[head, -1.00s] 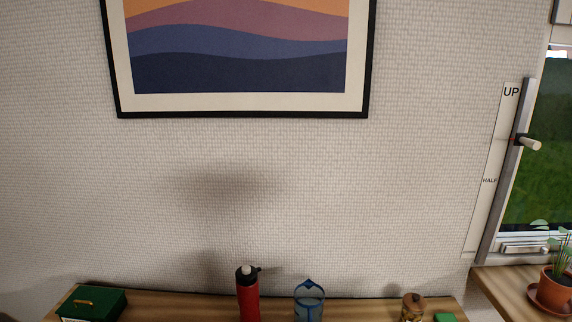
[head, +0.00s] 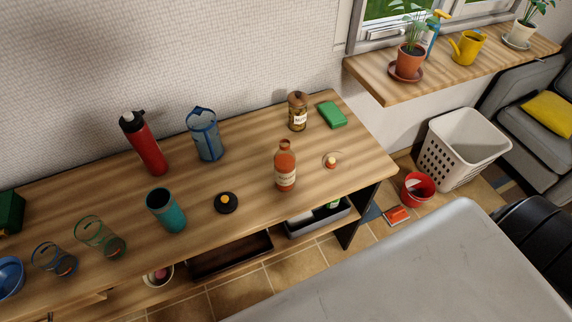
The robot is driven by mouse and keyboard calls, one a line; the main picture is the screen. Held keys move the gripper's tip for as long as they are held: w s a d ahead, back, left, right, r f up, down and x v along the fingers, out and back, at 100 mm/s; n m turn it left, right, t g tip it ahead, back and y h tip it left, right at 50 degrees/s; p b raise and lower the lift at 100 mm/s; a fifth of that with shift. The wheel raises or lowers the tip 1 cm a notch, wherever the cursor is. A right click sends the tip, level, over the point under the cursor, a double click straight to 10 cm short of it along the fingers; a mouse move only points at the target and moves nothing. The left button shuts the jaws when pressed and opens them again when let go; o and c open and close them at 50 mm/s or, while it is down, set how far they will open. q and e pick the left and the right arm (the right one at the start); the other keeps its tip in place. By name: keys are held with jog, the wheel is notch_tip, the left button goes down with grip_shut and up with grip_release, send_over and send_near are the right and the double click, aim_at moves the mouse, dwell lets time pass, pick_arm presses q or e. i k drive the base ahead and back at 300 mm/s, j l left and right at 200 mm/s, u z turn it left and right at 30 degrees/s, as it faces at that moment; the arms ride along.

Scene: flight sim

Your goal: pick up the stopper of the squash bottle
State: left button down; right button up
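An orange-red bottle with a pale label (head: 285,168), which looks like the squash bottle, stands upright on the wooden sideboard (head: 255,150), right of centre. Its neck top looks brownish; I cannot tell whether a stopper sits in it. Right of it lies a small round piece with an orange knob (head: 331,161), possibly a lid or stopper. A black disc with an orange knob (head: 226,202) lies to its left. Neither of my grippers is in view.
On the sideboard are a red flask (head: 146,146), blue jug (head: 206,138), teal tumbler (head: 166,211), lidded jar (head: 297,113) and green block (head: 332,115). A grey surface (head: 430,270) fills the lower right. A laundry basket (head: 462,146) and red bucket (head: 416,188) stand on the floor.

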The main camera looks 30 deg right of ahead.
aim_at(331, 163)
jog(key=z, duration=1.2)
